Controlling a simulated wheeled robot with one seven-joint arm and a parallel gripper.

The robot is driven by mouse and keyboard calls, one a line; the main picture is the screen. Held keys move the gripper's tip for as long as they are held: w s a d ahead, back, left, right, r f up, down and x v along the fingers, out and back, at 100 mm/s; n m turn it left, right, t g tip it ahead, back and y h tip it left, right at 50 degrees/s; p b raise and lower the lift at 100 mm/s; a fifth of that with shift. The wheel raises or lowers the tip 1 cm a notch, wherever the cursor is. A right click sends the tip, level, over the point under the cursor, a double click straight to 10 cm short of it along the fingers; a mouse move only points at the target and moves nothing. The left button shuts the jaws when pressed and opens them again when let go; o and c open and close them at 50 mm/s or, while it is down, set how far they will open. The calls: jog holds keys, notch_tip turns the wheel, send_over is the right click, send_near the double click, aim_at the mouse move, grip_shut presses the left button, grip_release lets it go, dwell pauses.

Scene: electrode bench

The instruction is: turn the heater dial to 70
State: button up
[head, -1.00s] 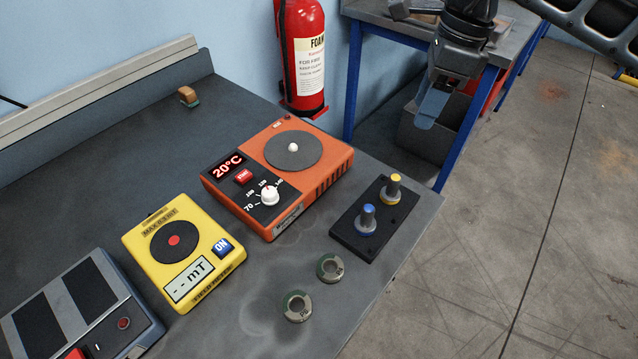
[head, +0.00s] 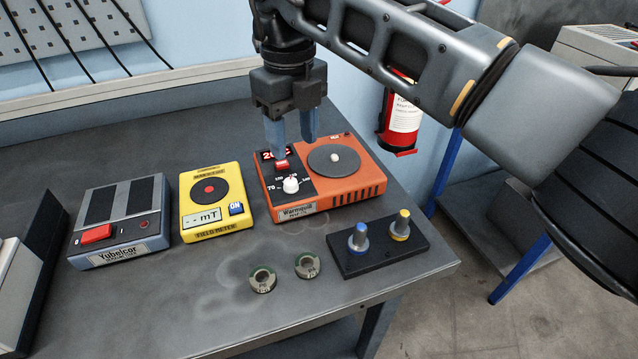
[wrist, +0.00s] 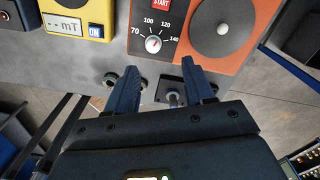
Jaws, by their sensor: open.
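The orange heater (head: 345,190) stands on the bench with a round dark plate, a red display and a red start button (head: 282,166). Its white dial (head: 290,185) sits on the black panel, ringed by marks 70, 100, 120 and 140. In the wrist view the dial (wrist: 153,44) shows just beyond the fingertips; its small red mark points roughly up, too small to read exactly. My gripper (head: 292,145) is open and empty, fingers down, above the heater and apart from the dial. In the head view its fingers hide part of the display.
A yellow field meter (head: 212,215) and a grey device with a red button (head: 120,222) stand left of the heater. A black block (head: 378,250) with blue and yellow knobs and two rings (head: 262,279) lie in front. A fire extinguisher (head: 400,120) hangs behind.

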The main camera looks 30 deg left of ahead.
aim_at(291, 180)
jog(key=shift+s+a, duration=0.3)
jog(key=shift+s, duration=0.15)
jog(key=shift+f, duration=0.2)
notch_tip(291, 180, down, 7)
jog(key=shift+f+p, duration=0.2)
jog(key=shift+p, duration=0.25)
jog(key=shift+c, duration=0.2)
grip_shut()
